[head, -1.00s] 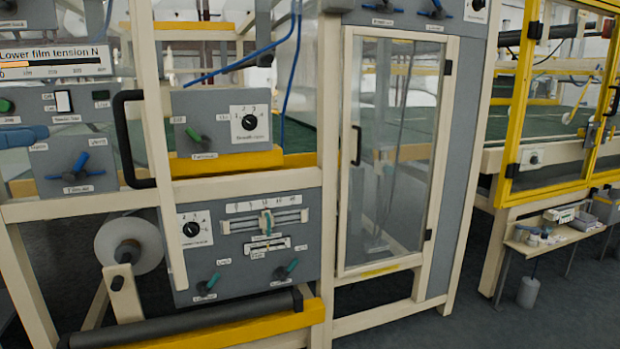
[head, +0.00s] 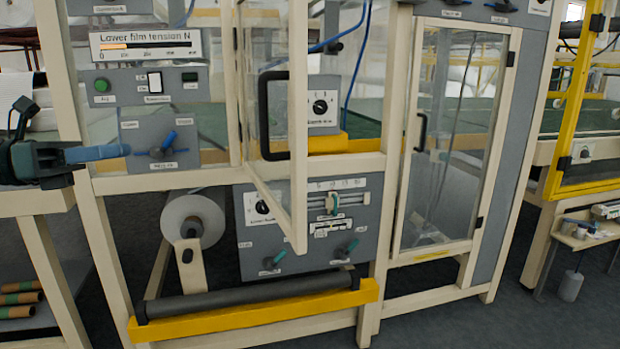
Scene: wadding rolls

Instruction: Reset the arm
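My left gripper (head: 98,153) reaches in from the left edge in the head view, with a dark body and blue fingers pointing right. The fingers overlap in this view, so I cannot tell their gap. They appear in front of the grey control panel with the blue rotary knob (head: 163,146), and no held object shows. My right gripper is not in view.
A clear framed door with a black handle (head: 266,112) stands ajar towards me. Below it are a white roll (head: 192,222) and a dark roller (head: 245,296) above a yellow bar. A rack with cardboard tubes (head: 20,299) is at lower left. Dark floor lies in front.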

